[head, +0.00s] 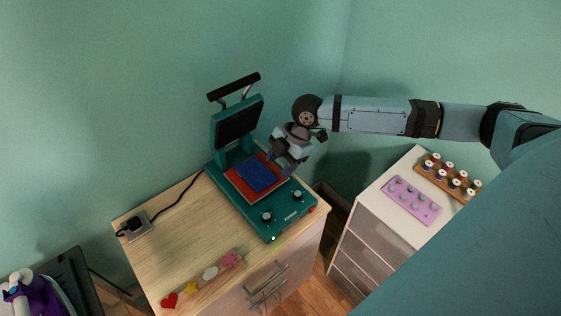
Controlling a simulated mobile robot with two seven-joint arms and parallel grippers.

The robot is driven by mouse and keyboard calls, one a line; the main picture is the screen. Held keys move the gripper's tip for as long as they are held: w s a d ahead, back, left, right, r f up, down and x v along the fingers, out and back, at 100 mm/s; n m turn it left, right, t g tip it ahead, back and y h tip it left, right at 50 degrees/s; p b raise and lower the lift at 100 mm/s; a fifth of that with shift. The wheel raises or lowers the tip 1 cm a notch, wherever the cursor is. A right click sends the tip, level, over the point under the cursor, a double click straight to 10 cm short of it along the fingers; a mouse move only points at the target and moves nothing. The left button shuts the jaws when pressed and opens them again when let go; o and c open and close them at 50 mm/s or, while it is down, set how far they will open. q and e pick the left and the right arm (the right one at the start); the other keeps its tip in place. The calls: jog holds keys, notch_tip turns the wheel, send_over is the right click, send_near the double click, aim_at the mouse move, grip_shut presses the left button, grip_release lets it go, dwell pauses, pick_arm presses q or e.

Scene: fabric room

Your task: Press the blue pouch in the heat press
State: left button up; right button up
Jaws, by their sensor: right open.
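The heat press (228,187) is dark green and stands on a wooden-topped cabinet, with its upper plate (239,122) raised and its black handle (234,87) at the top. The blue pouch (261,174) lies flat on the lower plate, over a red piece (243,189). My right gripper (278,170) is open and points down at the right edge of the pouch. Whether it touches the pouch cannot be told. My left gripper is not in view.
Heart, star and cloud shapes (210,272) lie along the cabinet's front edge. A socket with a black plug (133,227) is at the left. A white drawer unit (372,207) at the right bears a purple tray (411,199) and a spool rack (447,178). Bare wood lies left of the press.

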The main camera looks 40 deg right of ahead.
jog(key=b+v, duration=0.1)
jog(key=v, duration=1.2)
jog(key=shift+d+r+b, duration=0.2)
jog(key=shift+r+b, duration=0.1)
jog(key=shift+b, duration=0.05)
